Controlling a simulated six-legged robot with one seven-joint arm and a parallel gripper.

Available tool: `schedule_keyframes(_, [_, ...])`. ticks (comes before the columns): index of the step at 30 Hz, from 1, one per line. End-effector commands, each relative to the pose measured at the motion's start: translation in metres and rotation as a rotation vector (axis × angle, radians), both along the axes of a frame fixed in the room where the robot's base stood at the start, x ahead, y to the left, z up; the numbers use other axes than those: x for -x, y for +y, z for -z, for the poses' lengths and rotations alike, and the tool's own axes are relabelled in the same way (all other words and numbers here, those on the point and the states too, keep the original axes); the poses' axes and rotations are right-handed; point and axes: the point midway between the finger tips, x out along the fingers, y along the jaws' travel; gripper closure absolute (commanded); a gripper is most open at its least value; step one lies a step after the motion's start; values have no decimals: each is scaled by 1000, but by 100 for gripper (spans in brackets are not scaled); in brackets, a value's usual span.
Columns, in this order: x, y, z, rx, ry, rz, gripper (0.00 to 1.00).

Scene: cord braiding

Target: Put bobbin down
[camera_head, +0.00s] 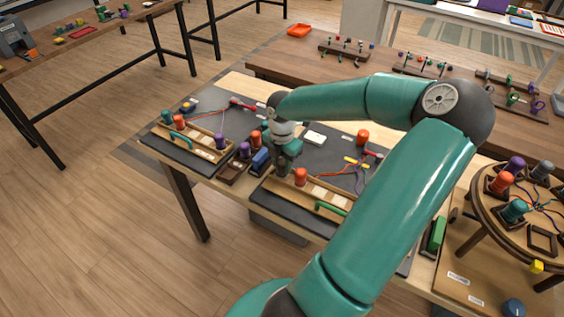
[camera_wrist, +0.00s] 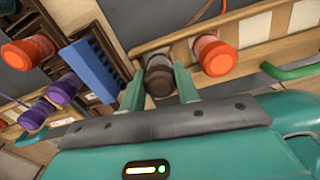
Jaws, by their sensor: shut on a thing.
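My gripper (camera_wrist: 160,88) is shut on a dark grey-brown bobbin (camera_wrist: 159,75), with one green finger on each side of it. The bobbin is at the left end of a wooden tray (camera_wrist: 130,47), beside an orange bobbin (camera_wrist: 214,55) and apart from it. I cannot tell whether its base touches the tray floor. In the head view my gripper (camera_head: 284,168) points down at the tray's left end, and the orange bobbin (camera_head: 301,176) stands just right of it.
A blue block (camera_wrist: 91,68) lies left of my gripper, close to the left finger. Purple bobbins (camera_wrist: 65,88) and another orange bobbin (camera_wrist: 27,50) stand farther left. A green handle (camera_head: 330,208) is at the tray's front. A round stand with bobbins (camera_head: 516,209) is at the right.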

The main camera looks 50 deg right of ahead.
Motion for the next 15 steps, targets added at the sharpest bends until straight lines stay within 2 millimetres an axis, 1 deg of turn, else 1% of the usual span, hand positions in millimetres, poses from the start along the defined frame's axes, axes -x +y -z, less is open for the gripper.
schedule_keyframes(8, [0,0,6,0,1,-1,92])
schedule_keyframes(9, [0,0,7,0,0,-1,65])
schedule_keyframes(12, [0,0,7,0,0,0,47])
schedule_keyframes(15, [0,0,6,0,0,0,47])
